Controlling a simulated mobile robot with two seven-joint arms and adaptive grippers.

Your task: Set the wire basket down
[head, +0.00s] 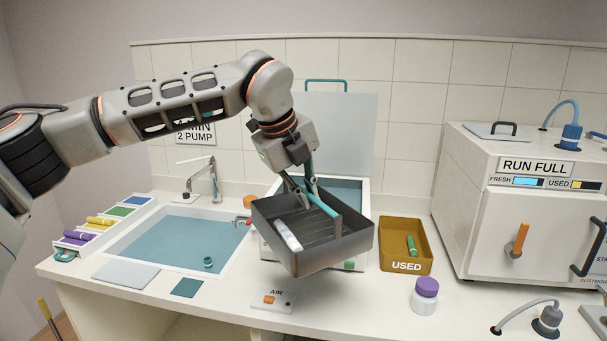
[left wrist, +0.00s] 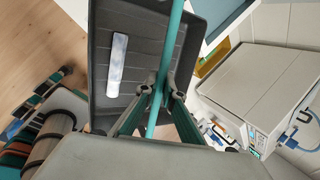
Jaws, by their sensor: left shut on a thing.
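The wire basket (head: 345,248) is a dark grey tray with a teal bar handle (head: 322,203). My left gripper (head: 306,187) is shut on this handle, and the basket hangs tilted above the counter, in front of an open-lidded white tank (head: 362,190). A whitish cylinder (head: 288,236) lies inside the basket. In the left wrist view, the basket (left wrist: 103,45), the whitish cylinder (left wrist: 117,65) and the teal handle (left wrist: 170,45) show beyond the fingers. The basket hides much of the tank's front. My right gripper is not in view.
A sink (head: 127,240) with blue water lies left. An ochre USED bin (head: 390,258) holding a green item stands right of the basket, with a purple-capped jar (head: 424,296) in front. An AIR switch plate (head: 274,302) lies below. A RUN FULL machine (head: 480,190) fills the right.

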